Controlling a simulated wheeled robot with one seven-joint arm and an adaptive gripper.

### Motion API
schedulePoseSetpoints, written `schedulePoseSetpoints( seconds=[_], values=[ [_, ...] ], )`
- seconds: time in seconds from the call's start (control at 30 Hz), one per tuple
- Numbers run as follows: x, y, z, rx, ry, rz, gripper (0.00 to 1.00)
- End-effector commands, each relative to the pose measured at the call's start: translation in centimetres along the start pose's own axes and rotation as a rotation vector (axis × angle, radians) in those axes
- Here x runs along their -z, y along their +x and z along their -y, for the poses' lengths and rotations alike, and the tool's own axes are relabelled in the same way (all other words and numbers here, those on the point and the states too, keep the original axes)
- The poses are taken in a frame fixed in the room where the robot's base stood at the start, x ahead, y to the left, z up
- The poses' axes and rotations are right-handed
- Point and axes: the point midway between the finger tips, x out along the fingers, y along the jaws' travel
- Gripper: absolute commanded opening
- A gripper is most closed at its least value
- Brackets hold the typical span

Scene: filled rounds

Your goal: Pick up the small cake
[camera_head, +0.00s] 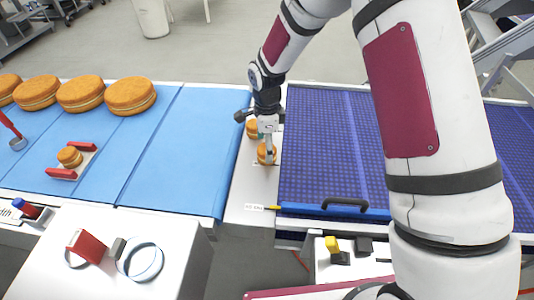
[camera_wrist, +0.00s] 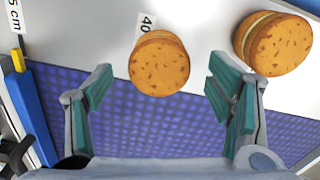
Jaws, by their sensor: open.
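A small round filled cake (camera_head: 267,153), golden-brown with a pale filling, sits on the grey strip between the two belts. In the wrist view this cake (camera_wrist: 159,63) lies ahead of and between the fingertips, apart from both. A second small cake (camera_head: 252,128) sits just behind it and shows at the upper right of the wrist view (camera_wrist: 273,43). My gripper (camera_wrist: 160,92) is open and empty, with green-padded fingers either side. In the head view my gripper (camera_head: 268,140) is low over the strip and partly hides the second cake.
Several large cakes (camera_head: 130,95) stand along the back of the light-blue belt (camera_head: 180,130). Another small cake (camera_head: 69,157) sits between red blocks there. A blue bar with a dark handle (camera_head: 335,208) edges the dark-blue belt (camera_head: 325,150), which is clear near my gripper.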

Motion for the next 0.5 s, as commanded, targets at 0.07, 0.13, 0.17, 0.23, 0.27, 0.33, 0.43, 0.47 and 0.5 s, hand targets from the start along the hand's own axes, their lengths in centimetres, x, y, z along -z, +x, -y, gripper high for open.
schedulePoseSetpoints(
  seconds=[0.07,0.13,0.17,0.23,0.27,0.33,0.43,0.47,0.5],
  values=[
    [-0.1,1.1,-0.2,-0.004,-0.001,0.000,0.74],
    [-0.1,1.9,-0.2,-0.002,-0.002,0.000,0.74],
    [-0.1,2.1,-0.1,-0.002,-0.001,0.000,0.74],
    [-0.1,2.5,-0.1,-0.002,-0.001,0.000,0.74],
    [-0.1,2.6,-0.1,-0.001,-0.001,0.000,0.74],
    [-0.1,2.7,0.0,0.000,-0.001,0.000,0.74],
    [-0.1,2.7,0.0,0.000,-0.001,0.000,0.74],
    [-0.1,2.7,0.0,0.000,-0.001,0.000,0.74],
    [-0.1,2.7,0.0,0.000,-0.001,0.000,0.72]
  ],
)
